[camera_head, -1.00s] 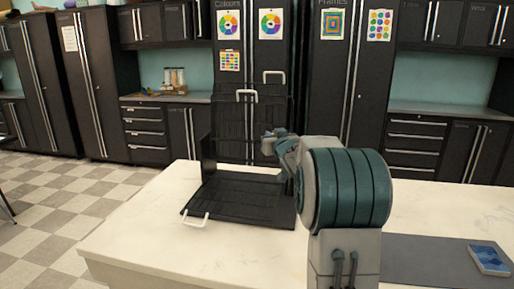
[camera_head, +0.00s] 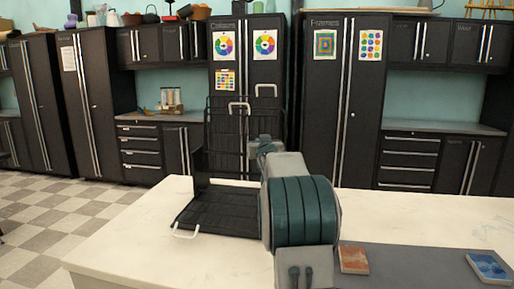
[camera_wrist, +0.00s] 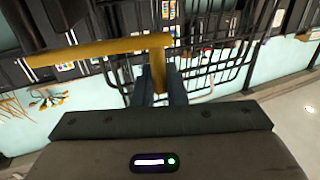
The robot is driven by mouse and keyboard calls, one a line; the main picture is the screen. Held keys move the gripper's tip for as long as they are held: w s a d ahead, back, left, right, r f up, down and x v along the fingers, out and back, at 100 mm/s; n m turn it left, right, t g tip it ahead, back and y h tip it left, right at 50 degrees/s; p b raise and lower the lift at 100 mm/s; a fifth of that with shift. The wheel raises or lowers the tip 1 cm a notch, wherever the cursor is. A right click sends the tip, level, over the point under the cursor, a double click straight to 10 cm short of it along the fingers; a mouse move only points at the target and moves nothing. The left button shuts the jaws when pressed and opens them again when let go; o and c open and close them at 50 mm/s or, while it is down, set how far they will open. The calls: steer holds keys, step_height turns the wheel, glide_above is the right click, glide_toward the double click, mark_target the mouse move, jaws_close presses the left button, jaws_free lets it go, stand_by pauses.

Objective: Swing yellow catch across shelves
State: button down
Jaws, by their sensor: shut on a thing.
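The yellow catch (camera_wrist: 100,50) is a T-shaped bar in the wrist view. Its stem runs down between the two fingers of my gripper (camera_wrist: 159,88), which are shut on it. A black wire rack of shelves (camera_head: 226,135) stands on the white table in the head view, with white handles on its upper parts. Its low front shelf (camera_head: 215,211) lies out towards the left, with a white handle (camera_head: 186,233) at the front. My gripper (camera_head: 266,146) is at the rack's right side. My arm hides part of the rack, and the catch cannot be made out in the head view.
The white table (camera_head: 130,252) has free room left and right of the rack. A grey mat (camera_head: 415,268) at front right bears a reddish card-like block (camera_head: 353,260) and a blue one (camera_head: 488,267). Dark cabinets (camera_head: 340,110) line the back wall.

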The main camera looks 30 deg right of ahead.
steer(key=shift+w+d+r, duration=0.1)
steer(key=shift+w+d, duration=0.3)
steer(key=shift+w, duration=0.25)
steer(key=c, duration=1.6)
jaws_free()
steer(key=b+v, duration=0.2)
steer(key=v, duration=1.2)
steer(key=shift+w, duration=0.1)
